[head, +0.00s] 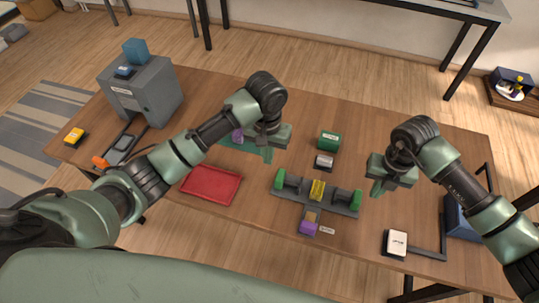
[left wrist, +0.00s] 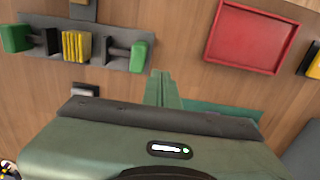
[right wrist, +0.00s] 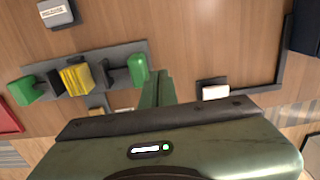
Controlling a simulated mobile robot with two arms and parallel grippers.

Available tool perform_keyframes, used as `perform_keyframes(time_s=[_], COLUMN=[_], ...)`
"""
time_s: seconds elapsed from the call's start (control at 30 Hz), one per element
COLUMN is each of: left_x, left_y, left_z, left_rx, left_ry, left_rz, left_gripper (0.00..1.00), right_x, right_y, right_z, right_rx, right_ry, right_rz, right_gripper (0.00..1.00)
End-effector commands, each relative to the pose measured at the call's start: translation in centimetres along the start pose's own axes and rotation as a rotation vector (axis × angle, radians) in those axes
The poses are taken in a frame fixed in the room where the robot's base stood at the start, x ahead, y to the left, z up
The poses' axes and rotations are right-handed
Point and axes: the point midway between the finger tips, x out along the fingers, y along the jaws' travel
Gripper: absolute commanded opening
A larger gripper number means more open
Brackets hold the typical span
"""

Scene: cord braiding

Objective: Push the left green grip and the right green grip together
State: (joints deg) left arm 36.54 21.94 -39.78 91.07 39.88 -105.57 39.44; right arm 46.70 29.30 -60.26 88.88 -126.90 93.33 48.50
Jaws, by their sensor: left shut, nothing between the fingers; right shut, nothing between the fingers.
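The left green grip (head: 280,179) stands at the left end of a grey fixture (head: 301,195). The right green grip (head: 356,199) stands at its right end. A yellow ribbed block (head: 317,190) sits between them, apart from both. My left gripper (head: 268,156) is shut and empty, just behind and left of the left grip, which also shows in the left wrist view (left wrist: 139,56). My right gripper (head: 376,189) is shut and empty, just right of the right grip, which also shows in the right wrist view (right wrist: 138,69). Neither gripper visibly touches a grip.
A purple block (head: 308,228) is on the fixture's front arm. A red tray (head: 211,185) lies to the left. A green box (head: 329,140) and a small grey block (head: 324,161) stand behind. A white-topped block (head: 396,243) is at front right.

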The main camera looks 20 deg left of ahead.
Motion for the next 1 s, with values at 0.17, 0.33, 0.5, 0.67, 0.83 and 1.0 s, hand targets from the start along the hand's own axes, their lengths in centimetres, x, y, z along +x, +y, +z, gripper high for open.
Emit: perform_keyframes(time_s=[0.17,0.33,0.5,0.67,0.83,1.0], left_x=[0.8,3.5,6.0,7.3,7.7,7.7], left_y=[0.6,0.5,0.5,0.5,0.5,0.5], left_z=[0.3,0.4,0.4,0.4,0.3,0.3], left_rx=[0.011,0.012,0.011,0.012,0.012,0.012], left_ry=[-0.009,-0.01,-0.009,-0.008,-0.006,-0.006], left_rz=[-0.014,-0.013,-0.012,-0.011,-0.01,-0.011], left_gripper=[0.0,0.0,0.0,0.0,0.0,0.0], right_x=[0.0,0.0,0.0,0.0,0.0,0.0], right_y=[0.0,0.0,0.0,0.0,0.0,0.0], right_z=[0.0,0.0,0.0,0.0,0.0,0.0], right_rx=[0.0,0.0,0.0,0.0,0.0,0.0], right_ry=[0.0,0.0,0.0,0.0,0.0,0.0], right_rz=[0.0,0.0,0.0,0.0,0.0,0.0], right_gripper=[0.0,0.0,0.0,0.0,0.0,0.0])
